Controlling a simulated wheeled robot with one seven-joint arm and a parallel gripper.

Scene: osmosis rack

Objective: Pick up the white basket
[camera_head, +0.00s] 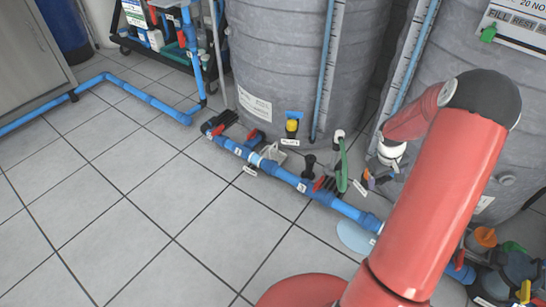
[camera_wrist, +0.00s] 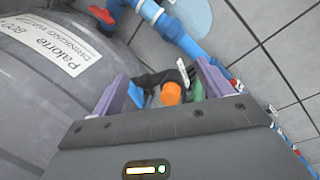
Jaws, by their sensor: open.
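A small whitish basket (camera_head: 275,154) sits on the floor at the foot of the left grey tank, just behind the blue pipe. Its details are too small to tell. My gripper (camera_wrist: 163,76) is open, its two purple fingers apart in the wrist view. Beyond and between the fingers are a black part and an orange knob (camera_wrist: 171,93), with something green beside them. I cannot tell whether the fingers touch these. The basket cannot be made out in the wrist view. In the head view my red arm reaches up at the right, away from the basket.
A blue pipe (camera_head: 232,147) with red-handled valves runs along the floor in front of the tanks. A left grey tank (camera_head: 275,65) and a right grey tank (camera_head: 425,75) stand close behind. A green hose (camera_head: 342,165) is right of the basket. Open tiled floor lies front left.

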